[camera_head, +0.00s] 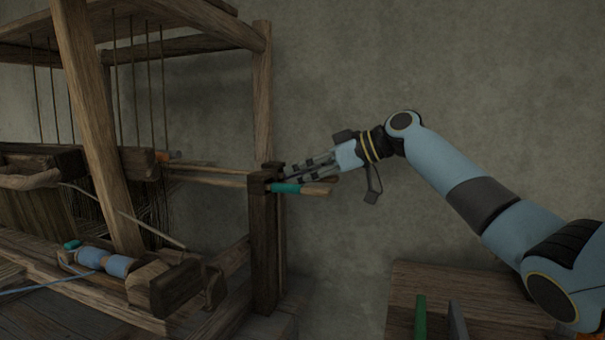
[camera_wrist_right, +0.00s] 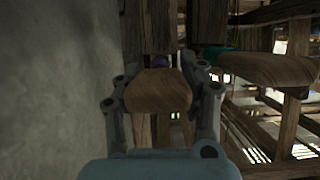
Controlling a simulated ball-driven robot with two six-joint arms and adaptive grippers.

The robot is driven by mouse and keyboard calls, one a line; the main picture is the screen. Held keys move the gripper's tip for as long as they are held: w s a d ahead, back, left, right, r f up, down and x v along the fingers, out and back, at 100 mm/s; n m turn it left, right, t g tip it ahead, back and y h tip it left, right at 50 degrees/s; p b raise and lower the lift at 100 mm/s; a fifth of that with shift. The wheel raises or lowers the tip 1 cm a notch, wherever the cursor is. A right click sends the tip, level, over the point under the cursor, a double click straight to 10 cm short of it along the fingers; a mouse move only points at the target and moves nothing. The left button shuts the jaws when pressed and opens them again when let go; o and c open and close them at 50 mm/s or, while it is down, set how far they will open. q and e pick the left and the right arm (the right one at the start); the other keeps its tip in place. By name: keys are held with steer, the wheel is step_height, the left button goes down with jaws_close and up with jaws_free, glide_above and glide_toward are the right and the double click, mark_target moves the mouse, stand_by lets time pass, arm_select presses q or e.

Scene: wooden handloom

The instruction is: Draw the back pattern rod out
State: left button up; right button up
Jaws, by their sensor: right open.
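Two pattern rods run sideways to a dark upright post at the right of the loom. The front rod's wooden end (camera_head: 317,190) has a teal band, and it also shows at the right of the wrist view (camera_wrist_right: 268,70). The back rod's wooden end (camera_wrist_right: 158,92) has a purple band behind it, seen in the wrist view. My right gripper (camera_head: 296,172) is open, with one finger on each side of the back rod's end. Whether the fingers touch the rod I cannot tell. In the head view the gripper largely hides this end. My left gripper is out of view.
The dark post (camera_head: 264,240) stands just left of my right gripper. A shuttle with blue thread (camera_head: 103,261) lies at the loom's lower left. A wooden table (camera_head: 465,287) with green and grey upright pieces is at lower right. A plain wall is behind.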

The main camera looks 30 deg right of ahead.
steer(key=shift+c, duration=0.9)
jaws_close()
